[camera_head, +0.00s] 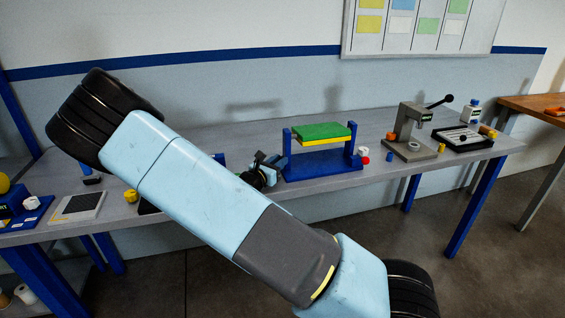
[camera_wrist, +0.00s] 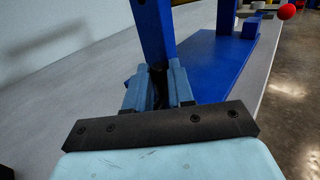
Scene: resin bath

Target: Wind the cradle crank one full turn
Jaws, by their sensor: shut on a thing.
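The cradle is a blue frame (camera_head: 322,165) with two posts and a green and yellow block (camera_head: 322,131) lying level between them, on the grey bench. My gripper (camera_head: 268,168) is at the cradle's left end. In the wrist view my gripper's fingers (camera_wrist: 160,88) are closed around a dark piece in front of the blue post (camera_wrist: 152,35); this seems to be the crank, mostly hidden by the fingers. The blue base (camera_wrist: 210,65) extends behind them.
A lever press (camera_head: 408,133) and a dark-topped fixture (camera_head: 462,139) stand to the right on the bench (camera_head: 385,172). A flat panel (camera_head: 78,206) and a yellow piece (camera_head: 131,196) lie left. My arm covers the bench's middle front.

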